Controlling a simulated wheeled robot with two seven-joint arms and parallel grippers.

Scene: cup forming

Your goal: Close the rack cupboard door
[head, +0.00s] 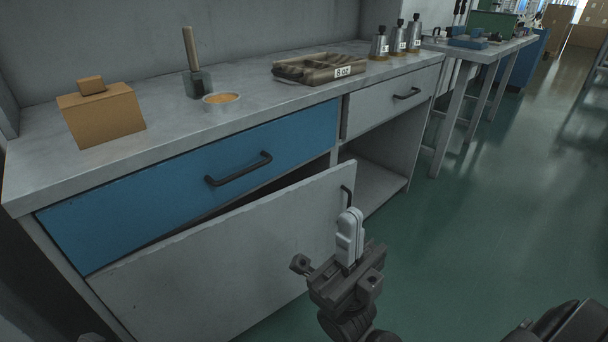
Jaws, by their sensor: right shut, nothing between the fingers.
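The grey cupboard door (215,262) stands partly open below the blue drawer, swung out toward me from its left side. A dark gap shows between its top edge and the cabinet. Its black handle (346,196) is near the upper right corner. My right gripper (350,214) is shut and empty, with its pale fingers together. In the picture it overlaps the door's right edge, just below the handle; I cannot tell whether it touches the door. My left gripper is not in view.
The blue drawer (195,185) and grey drawer (392,100) are shut. An open shelf bay (375,185) lies right of the door. The worktop (235,118) carries a cardboard box (102,115), a tray (315,68) and several metal bottles. Green floor (470,230) at right is clear.

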